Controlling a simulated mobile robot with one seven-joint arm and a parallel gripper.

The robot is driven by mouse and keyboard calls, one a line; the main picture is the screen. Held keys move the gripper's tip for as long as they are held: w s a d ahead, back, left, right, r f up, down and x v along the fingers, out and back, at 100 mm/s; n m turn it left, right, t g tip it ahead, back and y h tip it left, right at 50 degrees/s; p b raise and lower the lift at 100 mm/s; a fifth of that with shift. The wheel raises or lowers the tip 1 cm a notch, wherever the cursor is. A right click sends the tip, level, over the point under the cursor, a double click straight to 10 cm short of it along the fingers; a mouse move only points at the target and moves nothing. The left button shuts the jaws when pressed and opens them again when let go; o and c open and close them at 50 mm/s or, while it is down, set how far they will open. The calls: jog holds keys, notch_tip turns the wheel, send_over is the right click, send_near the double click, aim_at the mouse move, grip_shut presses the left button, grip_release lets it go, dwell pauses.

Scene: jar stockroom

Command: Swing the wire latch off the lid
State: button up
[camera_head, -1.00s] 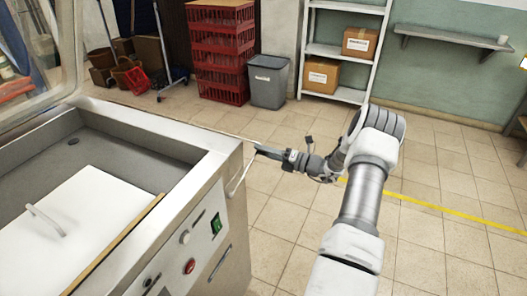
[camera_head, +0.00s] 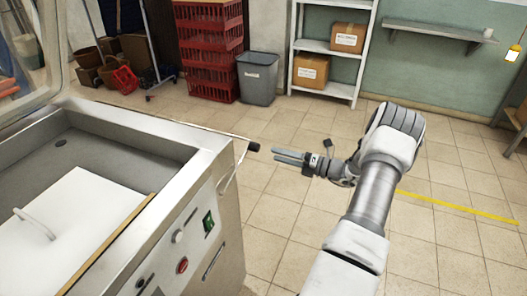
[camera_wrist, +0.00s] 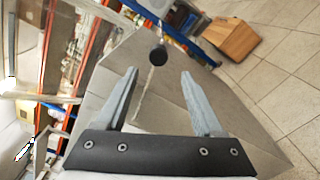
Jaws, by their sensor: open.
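The thin wire latch (camera_head: 241,160) stands at the right corner of the steel machine and ends in a black knob (camera_head: 253,147). The knob sticks out beyond the machine's edge, over the floor. The knob also shows in the wrist view (camera_wrist: 158,57), ahead of my fingertips, with a thin wire running back from it. My gripper (camera_head: 275,156) is open, just right of the knob, with nothing held; its two fingers also show in the wrist view (camera_wrist: 159,72). A white lid-like plate with a handle (camera_head: 85,215) lies in the machine's basin, apart from the wire.
The steel machine (camera_head: 195,160) fills the left, with a clear hood raised at upper left. Red crates (camera_head: 208,50), a grey bin (camera_head: 257,78) and a shelf with boxes (camera_head: 322,48) stand behind. Open tiled floor lies around my arm.

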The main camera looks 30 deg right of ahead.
jog(key=v, duration=0.8)
jog(key=shift+w, duration=0.1)
